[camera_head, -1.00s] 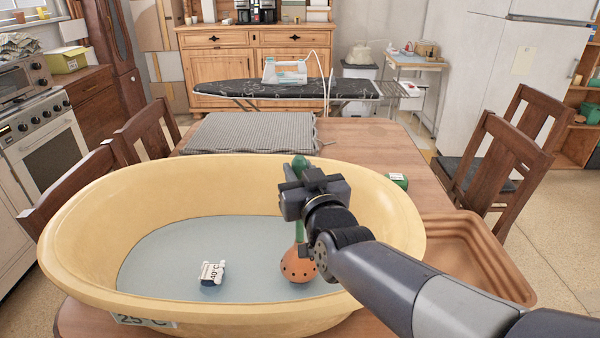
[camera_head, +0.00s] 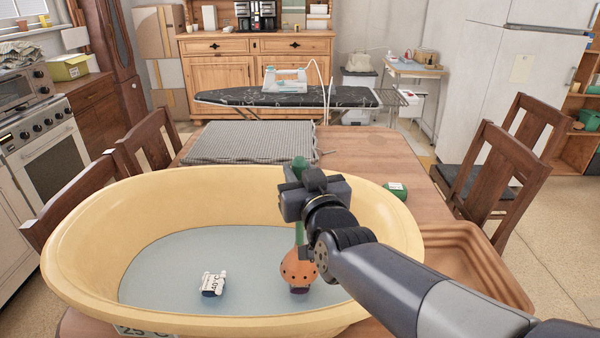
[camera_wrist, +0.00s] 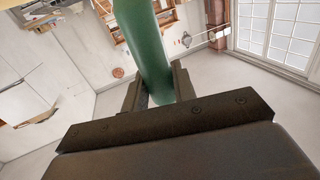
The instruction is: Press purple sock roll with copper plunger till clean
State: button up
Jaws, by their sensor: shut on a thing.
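My gripper (camera_head: 298,196) is shut on the green handle of the copper plunger and holds it upright over the right part of the yellow tub (camera_head: 90,245). The handle (camera_wrist: 145,45) stands between my fingers in the wrist view. The plunger's perforated copper bell (camera_head: 298,269) is inside the tub. Directly under the bell, a dark purple roll (camera_head: 300,290) shows as a narrow strip, mostly hidden. I cannot tell whether the bell touches it. The tub holds bluish-grey water.
A small white and dark blue thing with a temperature marking (camera_head: 212,284) is in the tub, left of the plunger. A brown tray (camera_head: 480,262) stands right of the tub. A green rolled item (camera_head: 396,190) and a grey checked cloth (camera_head: 250,143) lie behind it.

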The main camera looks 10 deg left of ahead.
dwell(0.6)
jog(key=shift+f+b, duration=1.85)
jog(key=shift+b, duration=0.1)
jog(key=shift+r, duration=0.25)
jog(key=shift+r+p, duration=1.3)
jog(key=shift+r, duration=0.35)
notch_tip(320, 180, up, 17)
jog(key=p, duration=1.4)
